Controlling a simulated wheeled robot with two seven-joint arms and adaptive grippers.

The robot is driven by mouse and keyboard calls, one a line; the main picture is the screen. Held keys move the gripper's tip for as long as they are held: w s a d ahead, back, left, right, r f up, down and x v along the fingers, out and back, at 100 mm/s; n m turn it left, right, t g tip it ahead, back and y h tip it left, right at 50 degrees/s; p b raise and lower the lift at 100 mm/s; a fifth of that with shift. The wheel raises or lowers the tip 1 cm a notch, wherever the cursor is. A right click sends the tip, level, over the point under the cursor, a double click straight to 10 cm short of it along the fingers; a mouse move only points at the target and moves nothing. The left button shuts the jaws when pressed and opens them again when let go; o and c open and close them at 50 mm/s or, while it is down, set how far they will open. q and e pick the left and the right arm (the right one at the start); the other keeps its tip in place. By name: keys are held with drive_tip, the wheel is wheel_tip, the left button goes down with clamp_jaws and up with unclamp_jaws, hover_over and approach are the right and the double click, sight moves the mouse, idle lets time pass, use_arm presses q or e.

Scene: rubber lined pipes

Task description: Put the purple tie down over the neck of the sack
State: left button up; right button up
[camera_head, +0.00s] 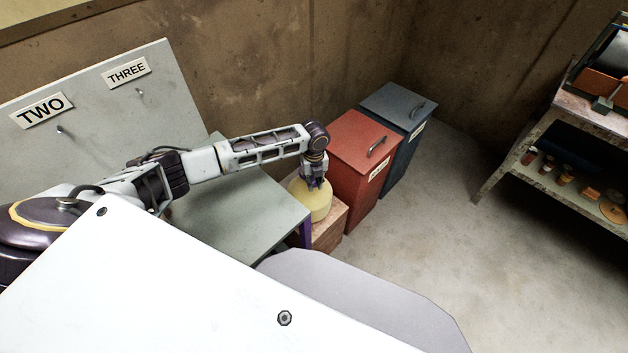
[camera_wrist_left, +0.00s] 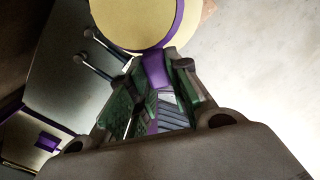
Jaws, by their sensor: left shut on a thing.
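The pale yellow sack (camera_head: 321,207) stands upright below my left gripper (camera_head: 315,187) in the head view. In the left wrist view the sack's round yellow top (camera_wrist_left: 130,18) fills the upper middle. The purple tie (camera_wrist_left: 155,72) shows as a tab between the fingers of my left gripper (camera_wrist_left: 158,72), which is shut on it. A purple band runs from the tab around the near and right edge of the yellow round. I cannot tell whether the band is around the neck or just above it. In the head view the tie is not clear. My right gripper is not in view.
The sack stands on a wooden crate (camera_head: 328,231). A red bin (camera_head: 352,160) and a dark blue bin (camera_head: 399,113) stand just beyond it. A grey table (camera_head: 240,215) with a board marked TWO and THREE is at left. A shelf (camera_head: 575,180) stands at far right; open floor lies between.

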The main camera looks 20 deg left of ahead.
use_arm(q)
drive_tip(key=shift+f+b, duration=0.35)
drive_tip(key=shift+f, duration=0.55)
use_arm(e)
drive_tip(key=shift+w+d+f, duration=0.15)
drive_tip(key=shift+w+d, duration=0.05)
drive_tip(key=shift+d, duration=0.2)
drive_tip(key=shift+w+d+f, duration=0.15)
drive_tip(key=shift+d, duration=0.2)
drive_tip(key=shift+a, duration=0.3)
use_arm(q)
drive_tip(key=o, duration=0.9)
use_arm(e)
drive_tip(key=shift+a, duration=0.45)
use_arm(q)
drive_tip(key=shift+r, duration=0.9)
wheel_tip(320, 180, up, 10)
drive_tip(key=shift+r, duration=0.1)
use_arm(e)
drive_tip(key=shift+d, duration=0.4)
